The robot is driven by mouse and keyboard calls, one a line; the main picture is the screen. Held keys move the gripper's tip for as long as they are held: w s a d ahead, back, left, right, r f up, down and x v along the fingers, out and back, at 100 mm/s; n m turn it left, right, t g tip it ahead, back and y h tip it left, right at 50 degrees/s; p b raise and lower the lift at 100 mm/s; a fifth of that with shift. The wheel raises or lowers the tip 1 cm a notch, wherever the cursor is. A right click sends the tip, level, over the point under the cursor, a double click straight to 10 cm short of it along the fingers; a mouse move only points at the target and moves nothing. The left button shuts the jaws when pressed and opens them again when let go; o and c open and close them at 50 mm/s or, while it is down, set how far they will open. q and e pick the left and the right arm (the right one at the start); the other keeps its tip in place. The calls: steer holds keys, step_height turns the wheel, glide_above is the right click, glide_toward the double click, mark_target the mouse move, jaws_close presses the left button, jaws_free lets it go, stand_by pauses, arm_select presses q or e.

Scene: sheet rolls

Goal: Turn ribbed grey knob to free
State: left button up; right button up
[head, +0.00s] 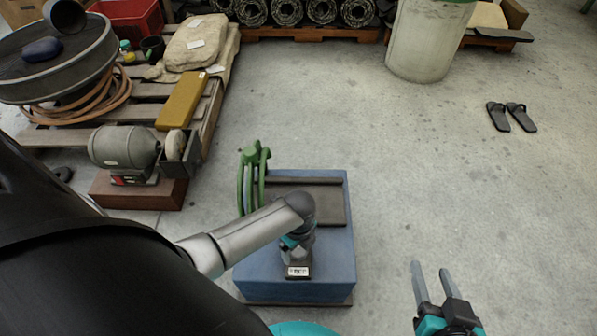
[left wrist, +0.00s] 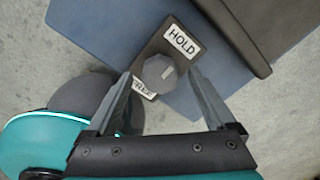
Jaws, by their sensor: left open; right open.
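The ribbed grey knob (left wrist: 159,72) sits on a dark plate between a HOLD label (left wrist: 182,43) and a partly covered FREE label (left wrist: 144,87). A short pale mark shows on the knob's face, right of its middle. My left gripper (left wrist: 162,92) is open, with one finger on each side of the knob; I cannot tell whether either touches it. In the head view, my left gripper (head: 297,254) is over the front of the blue box (head: 335,262), and my arm hides the knob. My right gripper (head: 434,281) is open and empty over the floor, right of the box.
A grinder (head: 125,148) and a loaded wooden pallet (head: 150,90) stand at the left. The floor right of the box is mostly clear, with slippers (head: 511,117) farther off.

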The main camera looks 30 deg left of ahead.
arm_select(q)
steer(key=shift+f, duration=0.2)
arm_select(e)
steer(key=shift+a+r+t, duration=0.1)
steer(key=shift+a+t, duration=0.15)
steer(key=shift+t, duration=0.05)
arm_select(q)
steer(key=c, duration=1.4)
